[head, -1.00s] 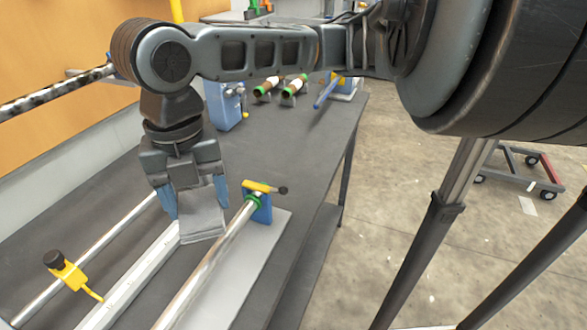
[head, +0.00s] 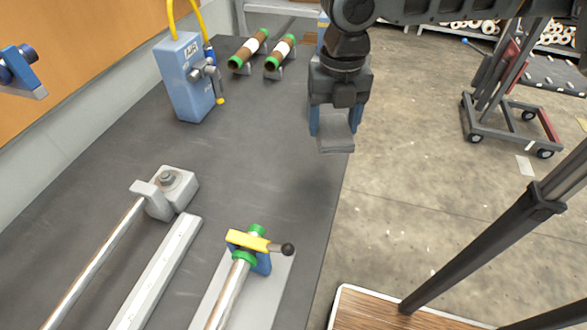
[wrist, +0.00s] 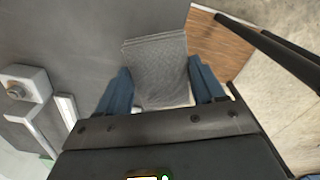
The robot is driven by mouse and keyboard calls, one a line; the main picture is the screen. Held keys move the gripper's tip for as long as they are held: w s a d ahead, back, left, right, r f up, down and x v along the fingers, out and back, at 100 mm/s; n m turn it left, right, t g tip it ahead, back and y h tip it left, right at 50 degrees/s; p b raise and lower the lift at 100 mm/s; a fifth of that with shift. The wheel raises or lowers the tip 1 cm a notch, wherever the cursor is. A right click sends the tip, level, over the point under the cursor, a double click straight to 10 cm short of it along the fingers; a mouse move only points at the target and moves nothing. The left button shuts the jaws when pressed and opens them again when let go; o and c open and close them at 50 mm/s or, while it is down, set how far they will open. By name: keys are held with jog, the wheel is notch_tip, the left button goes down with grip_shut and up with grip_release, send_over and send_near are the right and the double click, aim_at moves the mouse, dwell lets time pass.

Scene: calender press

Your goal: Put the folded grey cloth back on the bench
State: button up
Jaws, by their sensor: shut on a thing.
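My gripper (head: 334,130) is shut on the folded grey cloth (head: 336,139), which hangs below the blue fingers. In the wrist view the cloth (wrist: 158,70) sits between the two blue fingertips and shows a ribbed grey face. In the head view the cloth appears over the right edge of the dark grey bench (head: 250,150), near its right side. It looks held above the bench top; the exact height is hard to tell.
A yellow-handled clamp (head: 255,245) with a roller stands at the bench's front. A metal block with a rod (head: 168,190) is at left. A blue box (head: 185,78) and green-ended rollers (head: 280,57) stand farther back. The bench middle is clear.

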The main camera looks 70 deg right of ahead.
jog(key=shift+w+f, duration=0.2)
jog(key=shift+f, duration=0.05)
send_over(278, 184)
notch_tip(278, 184, down, 6)
jog(key=shift+f+p, duration=0.25)
jog(key=shift+p, duration=0.1)
jog(key=shift+f, duration=2.05)
jog(key=shift+f, duration=0.1)
jog(key=o, duration=0.9)
jog(key=shift+o, duration=0.2)
notch_tip(278, 184, up, 12)
